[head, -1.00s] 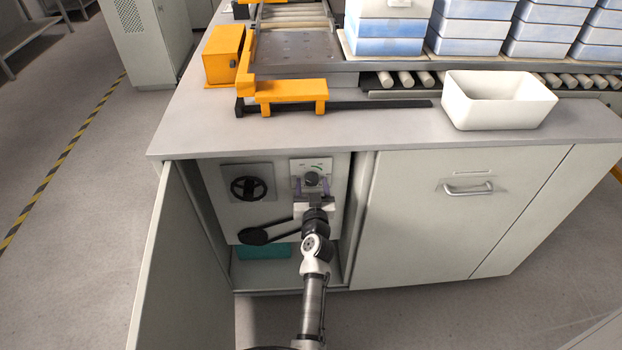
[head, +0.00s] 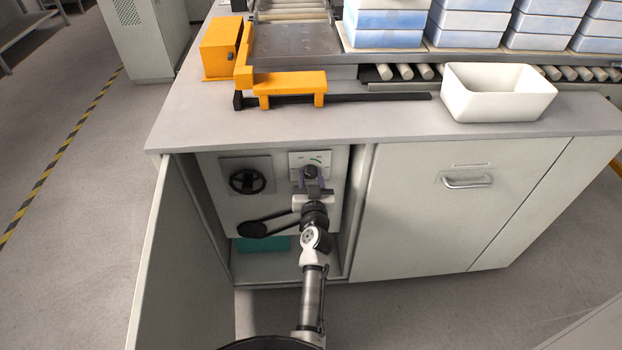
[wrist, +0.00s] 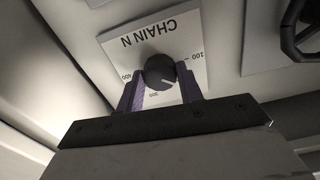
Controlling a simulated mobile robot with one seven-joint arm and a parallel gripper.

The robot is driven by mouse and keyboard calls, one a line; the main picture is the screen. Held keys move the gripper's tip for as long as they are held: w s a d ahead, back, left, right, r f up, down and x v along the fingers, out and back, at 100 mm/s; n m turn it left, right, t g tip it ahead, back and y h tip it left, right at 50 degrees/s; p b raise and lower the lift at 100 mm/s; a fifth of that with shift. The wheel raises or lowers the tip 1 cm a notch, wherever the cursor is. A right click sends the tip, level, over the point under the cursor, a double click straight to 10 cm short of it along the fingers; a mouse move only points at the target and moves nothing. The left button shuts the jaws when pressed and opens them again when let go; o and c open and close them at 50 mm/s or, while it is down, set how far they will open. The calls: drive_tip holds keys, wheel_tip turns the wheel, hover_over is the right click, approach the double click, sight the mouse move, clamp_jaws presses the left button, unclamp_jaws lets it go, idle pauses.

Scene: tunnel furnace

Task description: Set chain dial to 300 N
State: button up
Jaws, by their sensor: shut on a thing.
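The chain dial (head: 311,171) is a round black knob on a white plate inside the open cabinet. In the wrist view the plate appears upside down and reads CHAIN N, with 400, 300 and 100 visible. The knob (wrist: 160,71) has a white pointer line, which lies between the 300 and 100 marks, off the 300. The right finger covers part of the scale there. My gripper (wrist: 161,86) has its purple fingers on either side of the knob and is shut on it. In the head view my gripper (head: 311,178) reaches the dial from below.
A black handwheel (head: 248,181) is left of the dial, with a black lever (head: 262,229) below it. The open cabinet door (head: 178,255) stands at the left. The worktop overhangs above, with a white bin (head: 497,95) on it.

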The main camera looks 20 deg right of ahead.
drive_tip(key=m, duration=0.8)
drive_tip(key=shift+r, duration=0.1)
drive_tip(key=m, duration=0.4)
drive_tip(key=shift+r+p, duration=0.1)
drive_tip(key=shift+p, duration=0.25)
drive_tip(key=shift+m, duration=1.7)
drive_tip(key=o, duration=1)
drive_tip(key=shift+c, duration=0.2)
